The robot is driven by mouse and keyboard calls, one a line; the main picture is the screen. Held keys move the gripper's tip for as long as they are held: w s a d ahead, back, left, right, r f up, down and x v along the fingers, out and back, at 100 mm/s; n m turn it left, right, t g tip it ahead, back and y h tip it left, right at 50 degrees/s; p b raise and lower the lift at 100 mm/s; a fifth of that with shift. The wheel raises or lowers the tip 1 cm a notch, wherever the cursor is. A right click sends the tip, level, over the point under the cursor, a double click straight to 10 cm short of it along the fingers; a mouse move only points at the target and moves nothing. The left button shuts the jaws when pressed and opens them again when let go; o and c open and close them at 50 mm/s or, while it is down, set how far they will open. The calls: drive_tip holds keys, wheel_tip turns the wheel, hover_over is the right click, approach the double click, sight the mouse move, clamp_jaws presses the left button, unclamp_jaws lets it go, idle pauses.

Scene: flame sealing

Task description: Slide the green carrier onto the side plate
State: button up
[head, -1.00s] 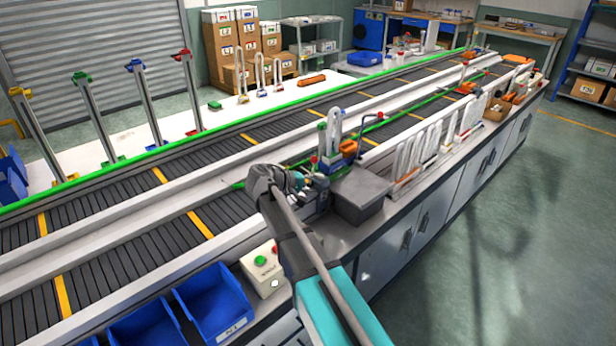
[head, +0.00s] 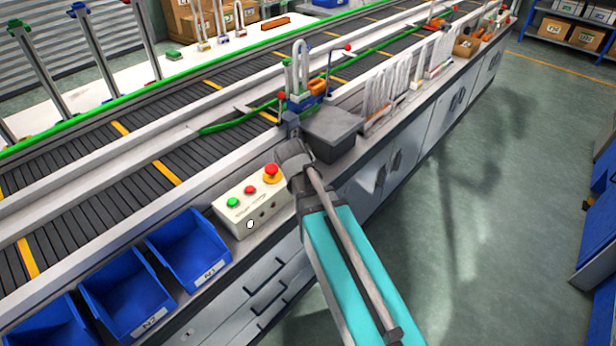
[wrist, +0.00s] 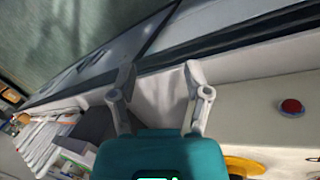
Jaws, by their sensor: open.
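A small green block (head: 174,54), which looks like the green carrier, lies on the white surface (head: 140,95) behind the conveyor in the head view. It is too small there to show detail. I cannot tell which surface is the side plate. My gripper (wrist: 160,85) is open in the wrist view, with two pale fingers apart and nothing between them. It is over the near bench edge, far from the green block. In the head view the gripper is mostly hidden by my own arm. The green block is not visible in the wrist view.
A control box (head: 243,206) with buttons stands left of my arm, near blue bins (head: 190,250). A dark grey box (head: 336,132) and a fixture with a clear loop tube (head: 300,70) stand just beyond my arm. The conveyor (head: 90,165) runs between; floor at right is open.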

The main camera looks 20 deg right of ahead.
drive_tip(key=s+a+f+y+b, duration=0.1)
drive_tip(key=s+f+y+b, duration=0.2)
drive_tip(key=s+f, duration=0.3)
drive_tip(key=shift+s+a+m+y+b, duration=0.3)
drive_tip(key=shift+s+a+m+y, duration=0.05)
drive_tip(key=shift+m+y, duration=0.05)
